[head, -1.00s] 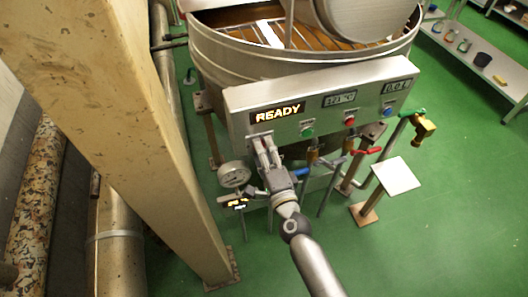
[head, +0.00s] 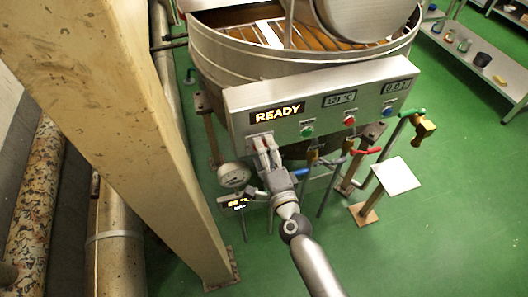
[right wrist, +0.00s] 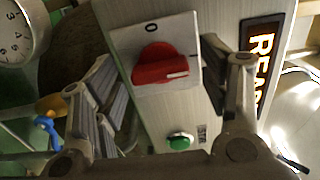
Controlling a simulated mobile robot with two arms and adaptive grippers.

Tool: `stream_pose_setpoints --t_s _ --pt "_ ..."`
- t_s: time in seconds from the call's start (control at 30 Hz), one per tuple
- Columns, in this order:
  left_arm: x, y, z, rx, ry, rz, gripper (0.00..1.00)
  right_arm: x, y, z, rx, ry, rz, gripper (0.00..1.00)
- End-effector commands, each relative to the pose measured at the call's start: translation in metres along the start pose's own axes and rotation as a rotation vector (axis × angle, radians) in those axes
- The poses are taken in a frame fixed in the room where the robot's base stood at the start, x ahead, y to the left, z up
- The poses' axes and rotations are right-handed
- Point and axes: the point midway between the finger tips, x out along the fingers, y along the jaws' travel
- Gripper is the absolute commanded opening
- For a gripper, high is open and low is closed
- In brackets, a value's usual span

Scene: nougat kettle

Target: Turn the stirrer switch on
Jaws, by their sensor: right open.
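The stirrer switch is a red rotary knob (right wrist: 165,65) on a white plate (right wrist: 190,25) on the panel, seen in the right wrist view. The white line on its handle points to the right of that picture, while the "0" mark is at the top of the plate. My right gripper (right wrist: 163,92) is open, with one finger on each side of the knob; I cannot tell whether they touch it. In the head view my right gripper (head: 264,146) is at the panel's lower left, below the READY display (head: 277,113), and hides the knob. My left gripper is not in view.
A green button (head: 307,131), a red button (head: 349,120) and a blue button (head: 387,111) sit along the steel panel (head: 330,115). A round gauge (head: 233,175) and valves are below. A thick beige post (head: 140,120) stands at left.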

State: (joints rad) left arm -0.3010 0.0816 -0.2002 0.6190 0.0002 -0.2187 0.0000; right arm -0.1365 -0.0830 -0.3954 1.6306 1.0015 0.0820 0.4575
Motion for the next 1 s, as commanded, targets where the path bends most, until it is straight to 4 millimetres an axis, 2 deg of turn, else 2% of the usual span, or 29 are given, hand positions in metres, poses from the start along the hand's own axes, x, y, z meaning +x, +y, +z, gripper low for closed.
stream_pose_setpoints --t_s 0.17,0.6,0.8,1.0 --pt "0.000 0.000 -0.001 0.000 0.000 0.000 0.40 -0.019 0.002 0.000 -0.001 -0.001 0.003 0.68" --pt "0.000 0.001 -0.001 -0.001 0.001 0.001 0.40 -0.101 0.002 0.000 -0.001 -0.002 0.004 0.68" --pt "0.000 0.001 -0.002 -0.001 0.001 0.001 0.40 -0.117 0.001 0.000 0.000 0.000 0.002 0.68" --pt "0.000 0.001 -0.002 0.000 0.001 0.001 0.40 -0.119 0.000 0.000 0.000 0.000 0.001 0.68"
